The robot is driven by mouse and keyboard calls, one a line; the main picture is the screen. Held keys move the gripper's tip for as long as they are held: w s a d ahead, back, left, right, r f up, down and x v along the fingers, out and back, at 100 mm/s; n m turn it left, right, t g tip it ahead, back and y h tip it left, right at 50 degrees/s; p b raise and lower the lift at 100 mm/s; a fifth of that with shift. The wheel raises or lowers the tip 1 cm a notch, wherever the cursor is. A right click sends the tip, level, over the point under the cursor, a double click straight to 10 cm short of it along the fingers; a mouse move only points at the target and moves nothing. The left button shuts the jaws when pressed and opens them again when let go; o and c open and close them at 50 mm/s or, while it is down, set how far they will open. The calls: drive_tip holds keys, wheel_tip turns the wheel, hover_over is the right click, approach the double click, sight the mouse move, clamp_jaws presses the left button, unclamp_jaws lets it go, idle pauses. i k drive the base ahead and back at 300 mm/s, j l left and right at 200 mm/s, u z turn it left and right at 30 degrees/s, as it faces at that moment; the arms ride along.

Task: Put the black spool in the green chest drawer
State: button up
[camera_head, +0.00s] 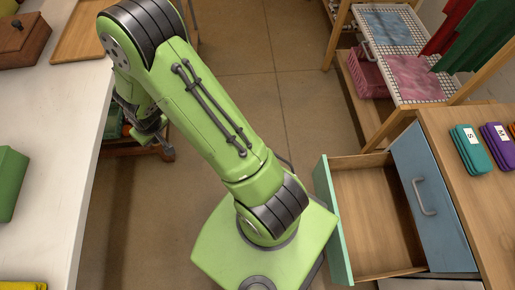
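The green chest drawer (333,222) is pulled out to the left from the wooden-topped chest at the right. Its wooden inside (378,215) looks empty where it shows. A closed blue drawer front with a grey handle (424,197) is above and to the right of it. My gripper (152,132) is at the left, beside the edge of the white counter and partly behind my green arm. Its fingers are small and dark, and I cannot tell whether they are open or hold anything. I cannot make out a black spool in this view.
The white counter (50,130) bears a green box (10,183), a brown wooden box (22,40), a wooden tray (92,30) and a yellow item (22,285). A rack (395,65) stands behind. Tiled floor (235,60) is clear between.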

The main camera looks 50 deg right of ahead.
sight(356, 191)
drive_tip(key=i+l+z, duration=0.1)
drive_tip(key=z, duration=0.4)
drive_tip(key=i+l+z, duration=0.15)
drive_tip(key=z, duration=0.35)
drive_tip(key=i+l+z, duration=0.1)
drive_tip(key=z, duration=0.4)
drive_tip(key=i+z, duration=0.2)
drive_tip(key=z, duration=0.3)
drive_tip(key=i+z, duration=0.15)
drive_tip(key=z, duration=0.4)
drive_tip(key=i+j+z, duration=0.15)
drive_tip(key=z, duration=0.35)
drive_tip(key=i+j+z, duration=0.1)
drive_tip(key=z, duration=0.4)
drive_tip(key=j+z, duration=0.3)
drive_tip(key=z, duration=0.2)
drive_tip(key=i+j+z, duration=0.15)
drive_tip(key=i, duration=0.4)
